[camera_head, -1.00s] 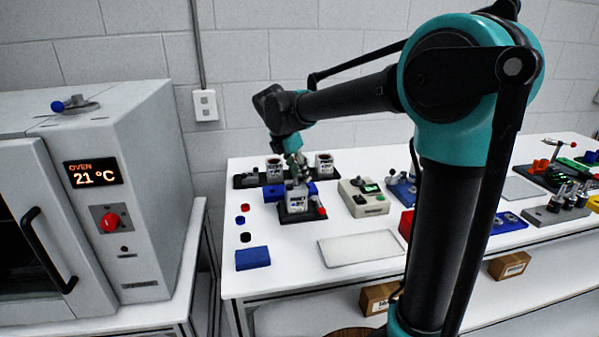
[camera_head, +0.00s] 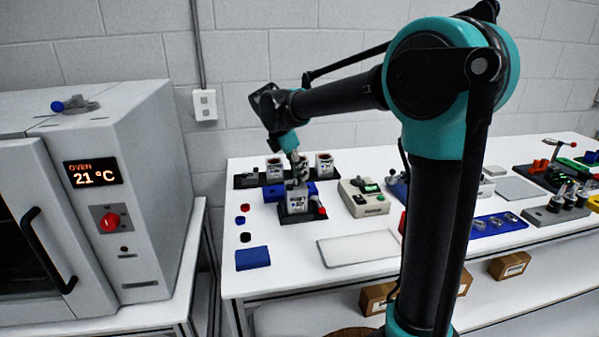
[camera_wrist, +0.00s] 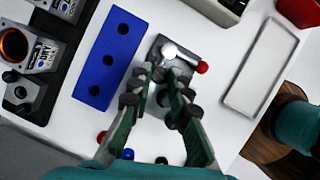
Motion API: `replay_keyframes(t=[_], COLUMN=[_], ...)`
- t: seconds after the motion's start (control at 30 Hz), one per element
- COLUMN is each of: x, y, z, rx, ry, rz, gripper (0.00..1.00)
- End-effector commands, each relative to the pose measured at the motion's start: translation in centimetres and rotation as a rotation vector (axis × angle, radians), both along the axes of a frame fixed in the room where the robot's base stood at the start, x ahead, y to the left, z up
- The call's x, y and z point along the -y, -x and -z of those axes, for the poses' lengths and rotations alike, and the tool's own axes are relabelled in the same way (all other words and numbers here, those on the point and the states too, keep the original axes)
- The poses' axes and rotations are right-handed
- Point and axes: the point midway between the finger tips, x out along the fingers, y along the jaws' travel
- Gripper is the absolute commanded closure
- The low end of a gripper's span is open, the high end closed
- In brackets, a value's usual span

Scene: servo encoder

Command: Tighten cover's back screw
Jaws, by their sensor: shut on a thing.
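The servo unit (camera_head: 297,201) is a small pale block with dark print, standing on a dark fixture (camera_head: 290,217) with a red-knobbed lever (camera_head: 322,212). My gripper (camera_head: 298,178) points down onto the top of the unit. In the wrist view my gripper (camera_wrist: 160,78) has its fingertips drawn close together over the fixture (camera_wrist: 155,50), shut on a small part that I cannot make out. The fingers hide most of the unit, its cover and the back screw. The lever's red knob (camera_wrist: 202,67) lies right of the fingertips.
A blue block with holes (camera_wrist: 108,58) lies left of the fixture. Similar units (camera_head: 274,168) stand in a dark rack behind. A grey-beige device (camera_head: 364,197) stands to the right.

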Motion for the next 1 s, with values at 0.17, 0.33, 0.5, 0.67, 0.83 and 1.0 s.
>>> replay_keyframes(t=[0.17,0.33,0.5,0.67,0.83,1.0], x=[-0.10,-0.11,-0.11,-0.10,-0.09,-0.10], y=[-0.16,-0.19,-0.18,-0.17,-0.17,-0.16], z=[-0.02,-0.02,-0.02,-0.02,-0.01,-0.02], rx=[0.000,0.000,0.001,0.001,0.001,0.001], ry=[0.000,0.000,-0.001,0.000,0.000,0.000], rz=[0.149,0.195,0.194,0.193,0.193,0.192], gripper=[1.00,1.00,1.00,0.70,0.61,0.61])
